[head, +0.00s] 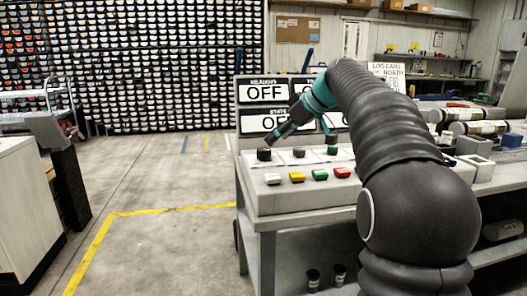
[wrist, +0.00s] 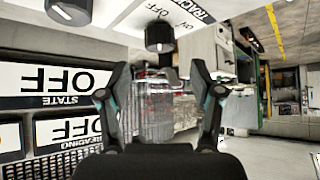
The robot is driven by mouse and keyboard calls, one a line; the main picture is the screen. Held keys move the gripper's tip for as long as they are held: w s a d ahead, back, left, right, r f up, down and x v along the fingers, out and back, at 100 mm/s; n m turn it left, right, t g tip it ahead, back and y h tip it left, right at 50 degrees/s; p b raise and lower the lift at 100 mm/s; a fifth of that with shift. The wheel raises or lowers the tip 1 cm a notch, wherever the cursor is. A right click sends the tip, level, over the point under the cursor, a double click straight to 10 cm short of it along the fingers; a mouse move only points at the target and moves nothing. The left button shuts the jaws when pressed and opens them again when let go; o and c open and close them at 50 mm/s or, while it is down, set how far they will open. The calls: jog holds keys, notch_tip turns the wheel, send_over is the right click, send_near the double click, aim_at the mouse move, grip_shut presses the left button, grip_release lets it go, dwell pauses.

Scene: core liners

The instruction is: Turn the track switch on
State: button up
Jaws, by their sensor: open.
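A black switch knob (wrist: 160,36) shows in the wrist view beside a white label (wrist: 195,12) lettered TRACK, partly cut off. In the head view a black knob (head: 264,154) stands at the left end of the sloped control panel (head: 290,203). My gripper (head: 299,138) is over the panel's upper left part, fingers spread and empty. In the wrist view the labelled knob lies beyond the gap between my gripper's fingertips (wrist: 158,72), not between them. The signs for STATE (wrist: 60,82) and READING (wrist: 70,130) read OFF.
White (head: 272,179), yellow (head: 297,177), green (head: 320,174) and red (head: 342,172) buttons line the panel's front. Upright sign boards stand close behind my gripper. Cylinders (head: 480,128) lie on the bench at right. The floor (head: 170,250) left of the panel is clear.

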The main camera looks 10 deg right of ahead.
aim_at(264, 149)
jog(key=x, duration=0.7)
jog(key=shift+f, duration=0.1)
jog(key=c, duration=1.1)
